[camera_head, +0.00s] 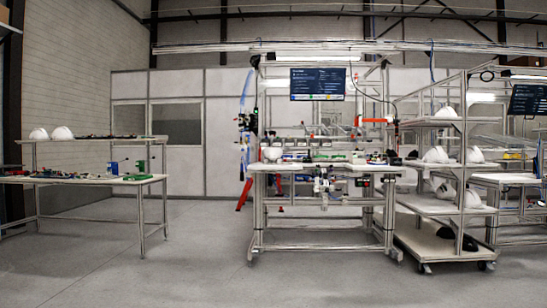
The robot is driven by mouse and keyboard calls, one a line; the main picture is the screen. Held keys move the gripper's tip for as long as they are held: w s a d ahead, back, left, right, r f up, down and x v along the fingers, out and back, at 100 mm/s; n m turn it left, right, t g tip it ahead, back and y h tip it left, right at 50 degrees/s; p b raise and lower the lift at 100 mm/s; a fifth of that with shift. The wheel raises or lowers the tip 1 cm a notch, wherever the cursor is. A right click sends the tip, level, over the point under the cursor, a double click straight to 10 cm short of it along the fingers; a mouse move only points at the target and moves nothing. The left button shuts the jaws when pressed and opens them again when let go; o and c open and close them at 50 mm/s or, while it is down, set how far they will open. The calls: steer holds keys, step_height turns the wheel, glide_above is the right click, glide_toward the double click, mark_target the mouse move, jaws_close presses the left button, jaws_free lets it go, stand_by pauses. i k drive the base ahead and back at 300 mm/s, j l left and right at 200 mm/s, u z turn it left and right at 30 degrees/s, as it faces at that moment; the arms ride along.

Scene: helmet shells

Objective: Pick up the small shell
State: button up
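Several white helmet shells are in view, all far off. Two, a left one (38,134) and a right one (62,133), sit on the upper shelf of the left table. Others are on the shelf cart at the right: a top shell (446,112), two middle shells (436,155) (475,155) and two lower shells (446,191) (472,199). Dark shells (465,243) lie on its bottom deck. A small white rounded thing (272,154), perhaps a shell, is on the central workbench. I cannot tell which is the small shell. My gripper is not in view.
The central workbench (330,167) has a screen (318,84) above it and a grey device (322,185) at its front edge. The left table (90,181) holds small parts. The shelf cart (430,207) stands on wheels at right. The floor (200,260) in front is clear.

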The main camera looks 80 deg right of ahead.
mark_target(436, 155)
steer(key=z, duration=3.9)
steer(key=i+j, duration=0.75)
steer(key=j, duration=0.15)
steer(key=i+z, duration=0.15)
steer(key=i, duration=0.75)
steer(key=i+z, duration=0.15)
steer(key=i, duration=0.75)
steer(key=i+j+z, duration=0.2)
steer(key=i, duration=0.65)
